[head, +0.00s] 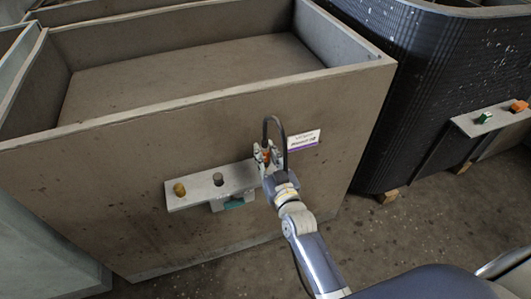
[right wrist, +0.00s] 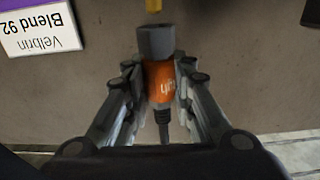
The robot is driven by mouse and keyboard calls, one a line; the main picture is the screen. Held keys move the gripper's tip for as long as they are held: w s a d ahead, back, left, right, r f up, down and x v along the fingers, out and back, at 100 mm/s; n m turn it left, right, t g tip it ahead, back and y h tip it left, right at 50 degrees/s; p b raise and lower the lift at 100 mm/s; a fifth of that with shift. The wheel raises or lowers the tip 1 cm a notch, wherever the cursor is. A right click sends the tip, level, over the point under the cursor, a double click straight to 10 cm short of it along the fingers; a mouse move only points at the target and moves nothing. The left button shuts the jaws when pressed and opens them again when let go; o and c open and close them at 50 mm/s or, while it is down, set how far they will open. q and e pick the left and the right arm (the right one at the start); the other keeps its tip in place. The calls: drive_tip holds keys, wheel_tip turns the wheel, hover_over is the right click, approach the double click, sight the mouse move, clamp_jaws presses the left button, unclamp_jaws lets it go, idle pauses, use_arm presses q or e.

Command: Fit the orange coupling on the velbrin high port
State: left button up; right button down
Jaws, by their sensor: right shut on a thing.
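The orange coupling (right wrist: 160,82) has a grey collar at its front end and a black cable at its back. My right gripper (right wrist: 158,85) is shut on it, with a finger on each side. In the head view the right gripper (head: 267,160) is at the right end of a grey ledge (head: 200,196) on the brown bin's front. A yellow stub (right wrist: 153,5) shows at the top of the wrist view, just beyond the collar, seemingly apart from it. The Velbrin label (right wrist: 38,27) is beside it. The port at the ledge's right end is hidden by my gripper. My left gripper is out of view.
The ledge also carries a brass fitting (head: 180,190) and a grey fitting (head: 218,179), with a teal part (head: 234,204) below. A black cable loop (head: 283,135) rises above my gripper. A dark ribbed bin (head: 425,90) stands right, with green (head: 486,117) and orange (head: 518,106) fittings on its ledge.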

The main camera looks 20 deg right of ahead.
drive_tip(key=shift+f+b, duration=0.85)
drive_tip(key=shift+f, duration=0.55)
drive_tip(key=c, duration=1.3)
unclamp_jaws()
drive_tip(key=s, duration=1.2)
drive_tip(key=shift+d, duration=0.2)
drive_tip(key=shift+f, duration=0.15)
